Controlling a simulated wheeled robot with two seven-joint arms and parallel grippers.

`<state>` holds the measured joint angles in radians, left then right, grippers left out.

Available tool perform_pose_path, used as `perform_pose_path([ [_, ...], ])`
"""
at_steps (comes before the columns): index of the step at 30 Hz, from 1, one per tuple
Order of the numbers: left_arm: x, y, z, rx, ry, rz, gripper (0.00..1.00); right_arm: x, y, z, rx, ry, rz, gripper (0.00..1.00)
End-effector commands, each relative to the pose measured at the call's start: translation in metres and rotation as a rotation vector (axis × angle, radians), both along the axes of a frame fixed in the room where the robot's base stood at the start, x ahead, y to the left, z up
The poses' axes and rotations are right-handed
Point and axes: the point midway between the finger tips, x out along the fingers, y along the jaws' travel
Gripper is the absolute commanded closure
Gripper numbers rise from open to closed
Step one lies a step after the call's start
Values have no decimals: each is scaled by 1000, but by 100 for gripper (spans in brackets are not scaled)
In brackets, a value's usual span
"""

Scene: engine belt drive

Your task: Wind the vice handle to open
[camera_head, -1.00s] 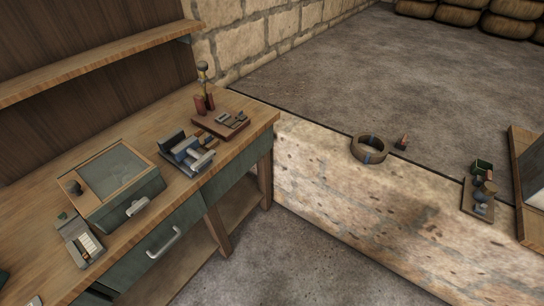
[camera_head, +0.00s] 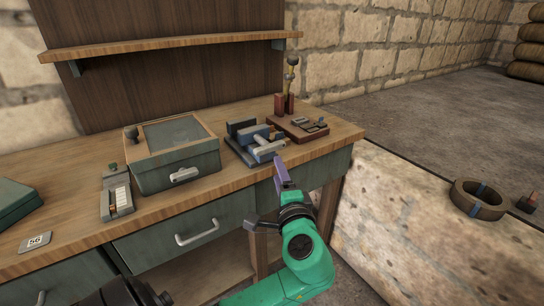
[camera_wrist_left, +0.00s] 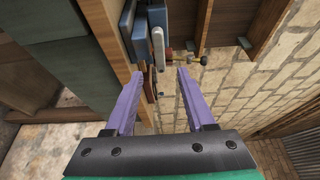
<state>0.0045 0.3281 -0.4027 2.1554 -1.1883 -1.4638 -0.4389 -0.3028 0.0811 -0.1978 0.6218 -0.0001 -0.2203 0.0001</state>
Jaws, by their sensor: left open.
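The blue-grey vice (camera_head: 240,130) sits on the workbench near its front edge, right of the green box. A light grey bar (camera_head: 269,150), which looks like the vice handle, is at its front. My left gripper (camera_head: 279,163), with purple fingers on a green arm, is in front of the bench edge, just below and right of the bar. In the left wrist view, the open fingers (camera_wrist_left: 160,72) are empty. The grey bar (camera_wrist_left: 158,45) shows between and beyond the tips, beside the blue vice body (camera_wrist_left: 135,30). My right gripper is not in view.
The wooden workbench (camera_head: 75,240) has drawers with protruding handles (camera_head: 197,232). A green box (camera_head: 178,170) stands left of the vice. A reddish-brown board (camera_head: 305,138) with small parts lies right of it. A stone ledge (camera_head: 400,215) with a ring (camera_head: 478,200) is at the right.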

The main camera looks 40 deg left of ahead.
Motion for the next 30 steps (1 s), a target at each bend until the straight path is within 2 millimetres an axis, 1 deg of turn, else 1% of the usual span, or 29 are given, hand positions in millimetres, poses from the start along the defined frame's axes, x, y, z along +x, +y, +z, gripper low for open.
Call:
perform_pose_path([
  [1, 8, 11, 3, 3, -3, 4, 45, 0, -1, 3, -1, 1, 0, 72],
  [3, 21, 26, 3, 4, 0, 3, 45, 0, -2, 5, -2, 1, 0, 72],
  [6, 38, 46, 2, 4, 0, 2, 45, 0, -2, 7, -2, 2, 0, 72],
  [9, 51, 62, 1, 1, 0, 1, 45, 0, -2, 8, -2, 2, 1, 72],
  [12, 59, 72, 1, -1, -1, 0, 45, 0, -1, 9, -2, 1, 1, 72],
  [14, 61, 75, 0, -2, -1, 0, 45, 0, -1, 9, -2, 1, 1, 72],
  [21, 62, 76, 0, -3, 0, -1, 45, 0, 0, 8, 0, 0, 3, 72],
  [23, 62, 76, 0, -3, 0, -1, 68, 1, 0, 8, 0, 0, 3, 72],
  [24, 62, 76, 0, -3, 0, -1, 83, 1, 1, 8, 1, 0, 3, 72],
  [25, 62, 76, -1, -3, 0, -1, 95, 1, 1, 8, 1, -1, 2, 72],
  [26, 62, 76, -1, -3, 0, -1, 100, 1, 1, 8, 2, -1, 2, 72],
  [30, 62, 75, -1, -3, -1, -1, 100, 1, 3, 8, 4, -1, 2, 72],
])
